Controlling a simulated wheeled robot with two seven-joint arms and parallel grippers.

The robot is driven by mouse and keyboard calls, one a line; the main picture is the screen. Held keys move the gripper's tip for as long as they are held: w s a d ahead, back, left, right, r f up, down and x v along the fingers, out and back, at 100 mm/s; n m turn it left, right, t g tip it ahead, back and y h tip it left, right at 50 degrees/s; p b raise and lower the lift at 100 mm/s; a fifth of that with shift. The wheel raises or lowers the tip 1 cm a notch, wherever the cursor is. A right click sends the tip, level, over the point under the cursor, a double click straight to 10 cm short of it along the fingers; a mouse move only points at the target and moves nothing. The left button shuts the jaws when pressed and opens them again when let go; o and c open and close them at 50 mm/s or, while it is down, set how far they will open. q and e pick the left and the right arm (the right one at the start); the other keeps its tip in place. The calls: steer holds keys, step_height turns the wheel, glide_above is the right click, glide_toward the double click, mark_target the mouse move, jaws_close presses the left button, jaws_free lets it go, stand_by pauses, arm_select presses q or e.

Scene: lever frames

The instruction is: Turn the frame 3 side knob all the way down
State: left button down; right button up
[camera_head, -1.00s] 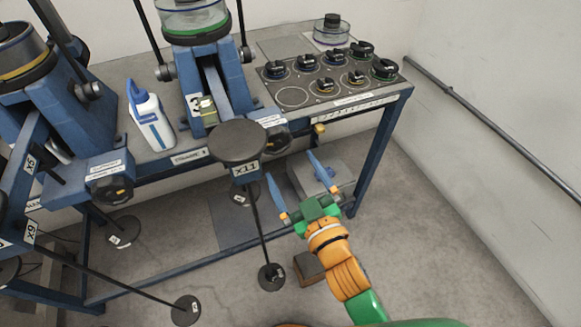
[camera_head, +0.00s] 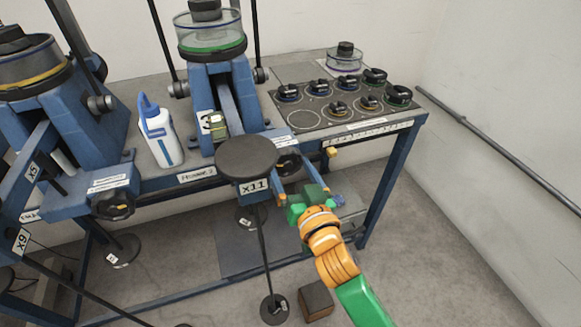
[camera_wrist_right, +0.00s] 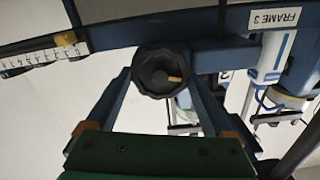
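The frame 3 side knob (camera_head: 289,164) is a black round knob on the blue front rail, below the frame marked 3 (camera_head: 214,122). In the right wrist view the knob (camera_wrist_right: 160,66) shows face on, with a yellow mark at its right. My right gripper (camera_head: 300,179) is open and close in front of the knob. In the wrist view its two blue fingers stand on either side of the knob. I cannot tell whether they touch it. The FRAME 3 label (camera_wrist_right: 268,18) shows at the wrist view's upper right. My left gripper is not in view.
A scale with a yellow slider (camera_head: 332,152) is on the rail to the right. A white and blue bottle (camera_head: 160,138) stands on the table. Another black knob (camera_head: 113,204) is further left.

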steer(key=c, duration=0.5)
steer(key=shift+r+n+p, duration=0.15)
steer(key=shift+n+p, duration=0.25)
steer(key=shift+n, duration=0.1)
steer(key=o, duration=1.1)
steer(key=v, duration=0.7)
steer(key=shift+b, duration=0.3)
